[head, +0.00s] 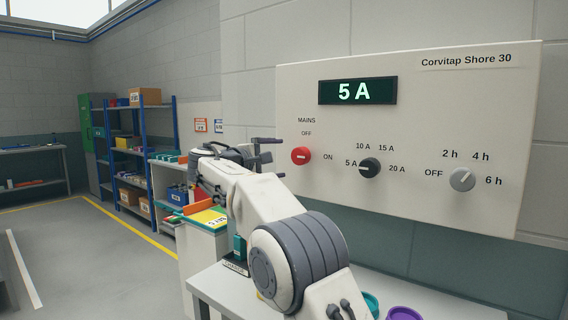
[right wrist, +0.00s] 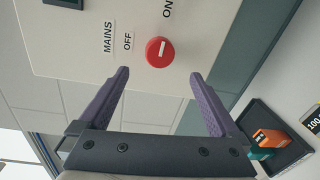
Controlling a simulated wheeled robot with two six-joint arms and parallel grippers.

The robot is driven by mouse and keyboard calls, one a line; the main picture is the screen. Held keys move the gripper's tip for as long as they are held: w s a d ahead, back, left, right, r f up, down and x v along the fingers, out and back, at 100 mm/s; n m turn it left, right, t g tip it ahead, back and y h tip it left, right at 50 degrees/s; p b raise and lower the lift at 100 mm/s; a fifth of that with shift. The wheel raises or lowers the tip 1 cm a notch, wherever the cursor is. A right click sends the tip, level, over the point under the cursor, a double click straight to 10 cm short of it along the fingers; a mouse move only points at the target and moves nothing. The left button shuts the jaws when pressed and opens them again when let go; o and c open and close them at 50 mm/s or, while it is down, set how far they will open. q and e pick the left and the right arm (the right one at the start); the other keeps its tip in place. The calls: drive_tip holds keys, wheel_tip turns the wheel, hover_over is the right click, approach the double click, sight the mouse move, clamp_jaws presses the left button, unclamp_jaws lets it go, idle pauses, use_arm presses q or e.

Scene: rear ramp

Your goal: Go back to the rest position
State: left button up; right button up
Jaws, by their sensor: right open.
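The Corvitap Shore 30 panel (head: 420,215) is on the wall at the right; its display (head: 358,91) reads 5 A. The red MAINS knob (head: 301,156) has its mark towards ON; it also shows in the right wrist view (right wrist: 160,52). The black knob (head: 369,168) points to 5 A. My right gripper (head: 274,157) is open and empty in front of the panel's left edge, apart from the red knob. In the right wrist view its fingers (right wrist: 160,74) are spread below that knob. My left gripper is not seen.
A pale bench (head: 220,285) stands below my right arm, with teal and purple round items (head: 404,313) at the bottom. A dark tray (right wrist: 265,125) with small boxes shows in the right wrist view. Blue shelving (head: 145,150) stands farther back; the floor (head: 85,265) at left is mostly open.

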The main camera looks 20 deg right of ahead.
drive_tip(key=shift+s+a, duration=0.1)
drive_tip(key=s+a+f+n+g+y+p, duration=0.1)
drive_tip(key=s+a+f+g+y+p, duration=0.1)
drive_tip(key=s+a+f+y, duration=0.55)
drive_tip(key=s+a+f+g+y+p, duration=0.2)
drive_tip(key=s+a+f, duration=0.2)
drive_tip(key=s+f, duration=0.6)
drive_tip(key=s+a+f+m+g+y+p, duration=0.1)
drive_tip(key=s+f+g+y, duration=0.1)
drive_tip(key=s, duration=1.3)
drive_tip(key=s+a+f+m+g+y+p, duration=0.1)
drive_tip(key=s+f, duration=0.6)
drive_tip(key=s, duration=0.8)
drive_tip(key=m+g+y+p, duration=0.1)
drive_tip(key=g+y, duration=0.1)
drive_tip(key=g, duration=0.1)
drive_tip(key=shift+s+a, duration=0.3)
drive_tip(key=shift+s, duration=0.05)
